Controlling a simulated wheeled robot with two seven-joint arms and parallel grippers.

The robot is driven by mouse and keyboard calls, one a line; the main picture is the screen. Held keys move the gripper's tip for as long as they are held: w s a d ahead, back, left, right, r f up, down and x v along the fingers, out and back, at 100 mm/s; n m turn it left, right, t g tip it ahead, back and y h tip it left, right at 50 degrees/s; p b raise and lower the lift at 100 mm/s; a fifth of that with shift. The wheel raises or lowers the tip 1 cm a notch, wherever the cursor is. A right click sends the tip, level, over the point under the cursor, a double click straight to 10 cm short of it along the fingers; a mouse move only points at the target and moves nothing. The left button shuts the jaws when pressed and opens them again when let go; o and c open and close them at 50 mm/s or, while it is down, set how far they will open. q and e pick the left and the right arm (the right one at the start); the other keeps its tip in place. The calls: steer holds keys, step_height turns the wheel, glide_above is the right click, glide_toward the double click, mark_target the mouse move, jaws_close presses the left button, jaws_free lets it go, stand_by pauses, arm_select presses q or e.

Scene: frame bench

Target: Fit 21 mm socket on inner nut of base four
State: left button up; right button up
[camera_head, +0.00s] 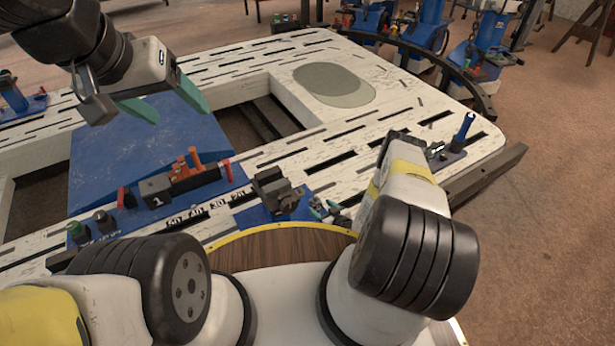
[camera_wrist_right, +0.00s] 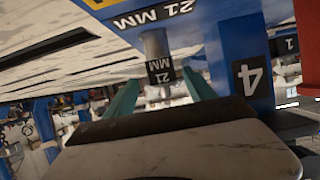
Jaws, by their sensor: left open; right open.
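In the right wrist view a grey metal socket (camera_wrist_right: 156,46) with a black 21 MM label stands against a blue holder (camera_wrist_right: 190,15) that also reads 21 MM. My right gripper (camera_wrist_right: 160,94) is open, with one teal finger on each side of the socket's labelled end; I cannot tell whether they touch it. A blue block (camera_wrist_right: 225,50) marked 4 is just to the right. In the head view my right arm mostly hides its gripper. My left gripper (camera_head: 170,107) is open and empty above a blue panel (camera_head: 115,165). I cannot make out the inner nut.
A blue-handled tool (camera_head: 464,130) stands at the bench's right. The bench has rectangular openings.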

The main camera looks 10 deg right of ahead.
mark_target(312, 200)
steer(key=x, duration=0.8)
steer(key=shift+s+a, duration=0.15)
steer(key=shift+a, duration=0.05)
steer(key=shift+c, duration=0.4)
jaws_close()
